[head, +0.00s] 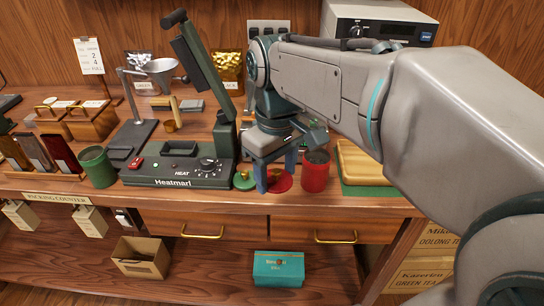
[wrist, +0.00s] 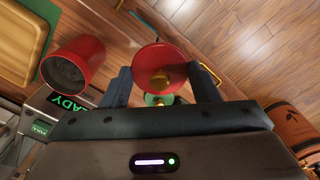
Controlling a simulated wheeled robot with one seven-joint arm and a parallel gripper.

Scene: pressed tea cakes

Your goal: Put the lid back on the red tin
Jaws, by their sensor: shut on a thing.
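The red tin (head: 316,172) stands upright and open at the counter's front, right of my gripper; in the wrist view the tin (wrist: 72,62) shows its open, dark inside. The red lid (head: 281,183) has a small brass knob. My gripper (head: 277,183) points down and is shut on the red lid, with one blue-grey finger at each side of it. In the wrist view the lid (wrist: 160,60) sits between the fingertips (wrist: 160,78), beside the tin and apart from it. I cannot tell whether the lid touches the counter.
A green lid (head: 244,180) lies just left of my gripper. The heat sealer (head: 180,172) and an open green tin (head: 97,167) stand farther left. A wooden tray (head: 362,160) on a green mat lies right of the red tin. The counter's front edge is close.

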